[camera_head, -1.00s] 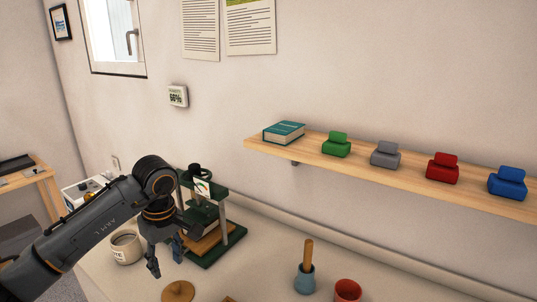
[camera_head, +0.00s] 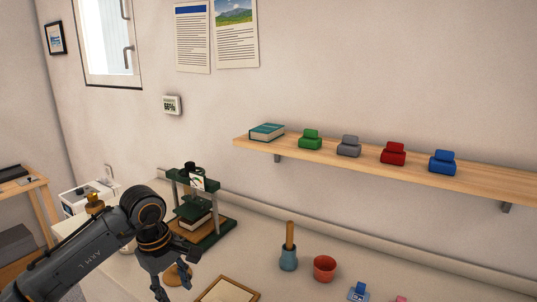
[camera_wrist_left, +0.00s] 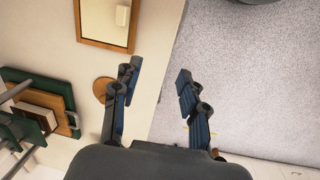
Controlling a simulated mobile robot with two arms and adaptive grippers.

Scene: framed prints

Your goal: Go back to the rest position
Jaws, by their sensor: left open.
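My left gripper (camera_head: 176,279) is open and empty. In the head view it hangs over the front part of the worktop, in front of the green press (camera_head: 222,238) and beside a round wooden piece (camera_head: 185,272). In the left wrist view its two fingers (camera_wrist_left: 157,74) are spread, over the worktop edge and the grey floor (camera_wrist_left: 240,80), with nothing between them. My right gripper is not in view.
A wooden frame (camera_head: 252,296) lies on the worktop right of the gripper. A blue pot with a wooden handle (camera_head: 288,260) and a red cup (camera_head: 324,268) stand further right. A wall shelf (camera_head: 480,179) holds a book and several coloured blocks.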

